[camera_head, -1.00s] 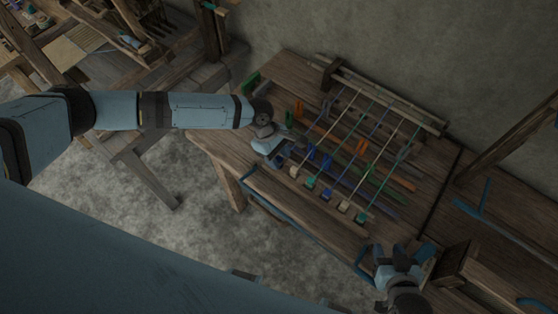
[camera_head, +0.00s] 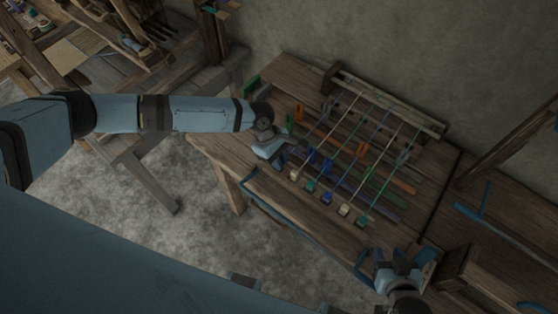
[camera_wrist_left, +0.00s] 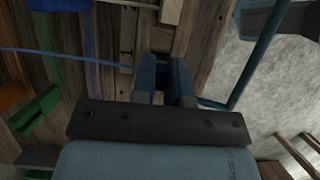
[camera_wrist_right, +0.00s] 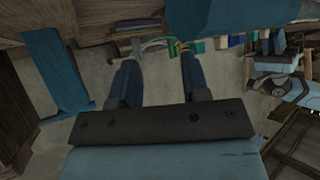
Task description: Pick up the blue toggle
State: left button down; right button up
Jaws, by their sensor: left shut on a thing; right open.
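My left gripper (camera_head: 290,156) is low over the near left part of the loom table, beside the thread ends. In the left wrist view its fingers (camera_wrist_left: 164,84) are closed together on a small dark-blue piece, which I take to be the blue toggle; the fingers hide most of it. Other blue pieces (camera_head: 312,156) stand among the threads just right of this gripper. A blue block (camera_head: 326,198) sits at a thread's near end. My right gripper (camera_head: 393,256) is open and empty at the table's front right; its fingers (camera_wrist_right: 155,78) show apart in the right wrist view.
Several stretched threads run to a wooden bar (camera_head: 385,95) at the back. An orange piece (camera_head: 362,151), a green piece (camera_head: 289,122) and coloured strips lie around them. A wooden box (camera_head: 470,275) stands right of my right gripper. Bare tabletop (camera_head: 225,145) shows at the left.

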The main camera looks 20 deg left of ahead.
pick_arm(q)
notch_tip(320, 180, up, 19)
jog(key=shift+r, duration=0.15)
dwell(1.1)
